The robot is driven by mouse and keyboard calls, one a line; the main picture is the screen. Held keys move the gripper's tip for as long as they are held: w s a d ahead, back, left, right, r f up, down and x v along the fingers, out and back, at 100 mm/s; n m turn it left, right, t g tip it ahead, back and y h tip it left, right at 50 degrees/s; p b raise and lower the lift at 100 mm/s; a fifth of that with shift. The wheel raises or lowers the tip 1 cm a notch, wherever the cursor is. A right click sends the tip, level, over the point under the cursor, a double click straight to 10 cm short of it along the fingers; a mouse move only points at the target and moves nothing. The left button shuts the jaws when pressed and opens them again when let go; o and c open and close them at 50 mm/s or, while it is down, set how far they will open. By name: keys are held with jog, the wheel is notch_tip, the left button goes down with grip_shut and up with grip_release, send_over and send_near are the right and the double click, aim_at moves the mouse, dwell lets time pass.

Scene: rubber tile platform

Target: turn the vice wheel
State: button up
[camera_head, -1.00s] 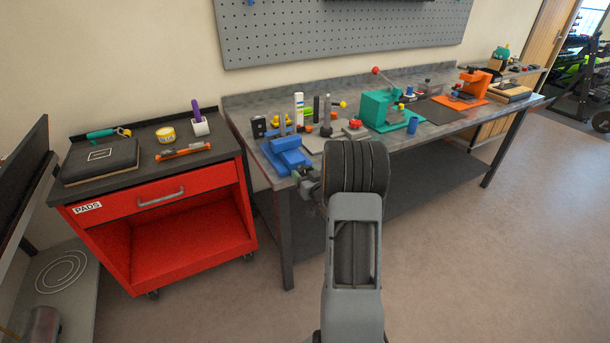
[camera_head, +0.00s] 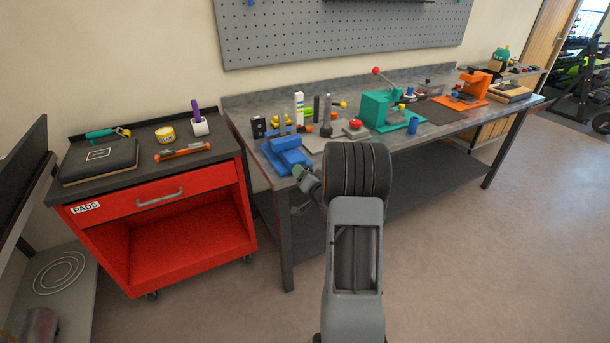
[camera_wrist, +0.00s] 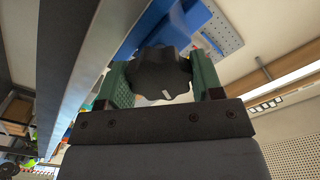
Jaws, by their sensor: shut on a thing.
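The blue vice (camera_head: 285,155) sits at the near left corner of the workbench in the head view. In the wrist view its black lobed wheel (camera_wrist: 161,74), with a small white mark, lies between the two green fingers of my gripper (camera_wrist: 165,82). The blue vice body (camera_wrist: 178,28) shows behind the wheel. My gripper is shut on the wheel, with one finger on each side. In the head view my gripper (camera_head: 301,176) is at the front of the vice, and the wheel is hidden there.
The grey workbench (camera_head: 450,122) holds a teal press (camera_head: 380,108), an orange device (camera_head: 468,85) and several small items. A red cart (camera_head: 165,205) stands to the left with a case and tools on top. The floor at the right is clear.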

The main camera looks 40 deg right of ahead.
jog(key=shift+m, duration=0.6)
jog(key=o, duration=0.9)
jog(key=shift+o, duration=0.2)
jog(key=s+a, duration=0.1)
jog(key=s, duration=1.2)
jog(key=shift+s+a, duration=0.35)
jog(key=shift+a, duration=0.05)
